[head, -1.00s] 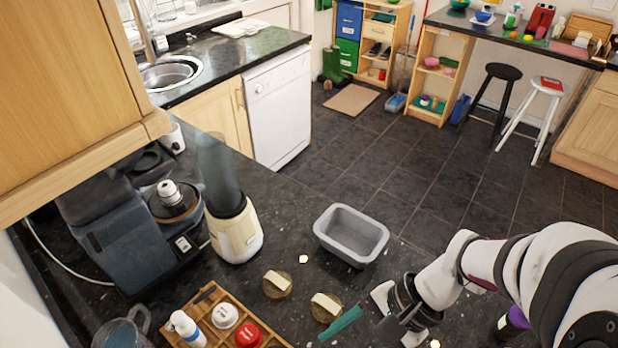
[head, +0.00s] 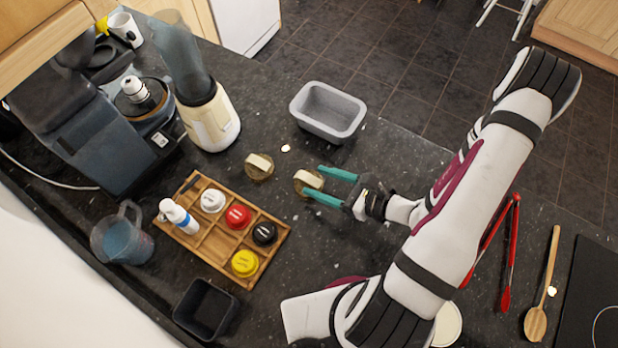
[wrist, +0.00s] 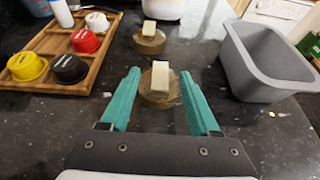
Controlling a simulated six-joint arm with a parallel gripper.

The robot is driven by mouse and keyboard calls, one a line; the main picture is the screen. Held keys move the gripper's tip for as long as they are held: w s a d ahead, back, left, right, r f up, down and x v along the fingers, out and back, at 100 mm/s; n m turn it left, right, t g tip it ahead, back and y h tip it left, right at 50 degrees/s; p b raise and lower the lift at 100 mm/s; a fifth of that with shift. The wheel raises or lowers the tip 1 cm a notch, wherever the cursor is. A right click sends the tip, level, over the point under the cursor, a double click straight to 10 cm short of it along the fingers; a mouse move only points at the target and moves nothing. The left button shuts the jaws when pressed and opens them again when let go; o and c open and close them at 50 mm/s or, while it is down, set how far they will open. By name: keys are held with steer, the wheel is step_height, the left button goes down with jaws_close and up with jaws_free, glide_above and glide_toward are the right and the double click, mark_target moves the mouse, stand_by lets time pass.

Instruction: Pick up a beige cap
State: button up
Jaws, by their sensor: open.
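Two round, brownish caps with beige block-shaped grips sit on the dark granite counter. The nearer beige cap (head: 308,180) also shows in the wrist view (wrist: 160,78). The other beige cap (head: 259,166) lies to its left in the head view and farther off in the wrist view (wrist: 150,36). My gripper (head: 315,182) is open, with teal fingers pointing at the nearer cap. In the wrist view my gripper (wrist: 160,75) has that cap centred between its fingertips, with a gap on each side. Whether the fingers are at the cap's height I cannot tell.
A grey bin (head: 328,112) stands beyond the caps, near the counter edge. A wooden tray (head: 213,240) holds white, red, black and yellow caps and a white bottle. A cream blender (head: 210,122) stands behind. Red tongs (head: 492,245) lie right of my arm.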

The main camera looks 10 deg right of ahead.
mark_target(311, 179)
steer(key=x, duration=0.3)
steer(key=shift+w+a+f, duration=0.2)
steer(key=shift+w, duration=0.05)
jaws_close()
